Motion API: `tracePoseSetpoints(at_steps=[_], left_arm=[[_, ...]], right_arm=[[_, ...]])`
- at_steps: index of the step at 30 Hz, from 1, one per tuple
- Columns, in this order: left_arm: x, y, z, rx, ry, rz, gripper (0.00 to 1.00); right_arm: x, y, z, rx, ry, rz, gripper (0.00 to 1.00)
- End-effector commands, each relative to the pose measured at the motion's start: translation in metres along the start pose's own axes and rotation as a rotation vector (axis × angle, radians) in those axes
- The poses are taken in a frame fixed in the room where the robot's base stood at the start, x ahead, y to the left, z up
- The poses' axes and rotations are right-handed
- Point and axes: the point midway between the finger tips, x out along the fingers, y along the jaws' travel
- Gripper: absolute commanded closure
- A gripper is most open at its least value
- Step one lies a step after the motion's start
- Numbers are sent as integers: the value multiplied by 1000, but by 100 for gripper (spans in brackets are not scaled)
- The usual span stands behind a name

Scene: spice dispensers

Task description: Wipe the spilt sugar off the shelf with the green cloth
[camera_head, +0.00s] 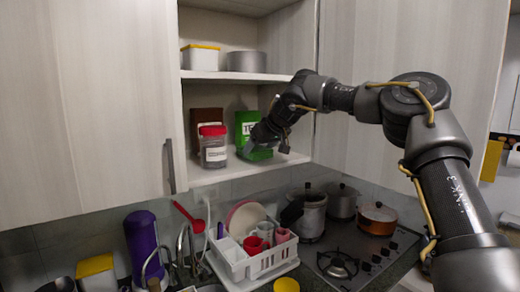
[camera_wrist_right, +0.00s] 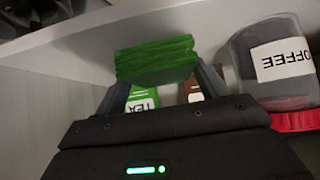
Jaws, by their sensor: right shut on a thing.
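My right gripper (camera_head: 252,148) reaches into the lower compartment of the open cabinet. It is shut on the green cloth (camera_wrist_right: 156,60), a folded pad that spans its fingertips in the right wrist view; in the head view the cloth (camera_head: 262,154) shows low beside the gripper. The cloth is close to the pale shelf (camera_head: 228,172); I cannot tell whether it touches. The shelf also shows in the right wrist view (camera_wrist_right: 75,48), which is upside down. I cannot make out any spilt sugar. My left gripper is not in view.
The red-lidded coffee jar (camera_head: 213,152) stands left of the gripper, close to it. A green tea box (camera_head: 247,122) and a brown box (camera_head: 204,118) stand behind. An upper shelf (camera_head: 232,76) lies overhead. Below are a dish rack (camera_head: 255,268) and a hob with pots.

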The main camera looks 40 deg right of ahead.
Motion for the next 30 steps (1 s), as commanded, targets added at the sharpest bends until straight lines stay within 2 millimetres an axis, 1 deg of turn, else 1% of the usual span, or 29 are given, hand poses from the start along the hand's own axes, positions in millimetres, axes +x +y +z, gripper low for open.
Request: tracePoseSetpoints(at_steps=[1,6,12,14,17,21,30], left_arm=[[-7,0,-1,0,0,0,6],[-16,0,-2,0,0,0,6],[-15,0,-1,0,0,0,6],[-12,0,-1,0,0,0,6],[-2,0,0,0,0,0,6],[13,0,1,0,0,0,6],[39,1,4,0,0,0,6]], right_arm=[[-6,0,-7,0,1,0,48],[-15,0,-16,-1,2,-1,48],[-15,0,-16,-1,2,-1,48],[-16,0,-14,0,3,-1,48],[-20,0,-6,0,5,-1,48],[-31,-1,5,0,5,-1,48],[-54,-2,27,-1,4,-2,48]])
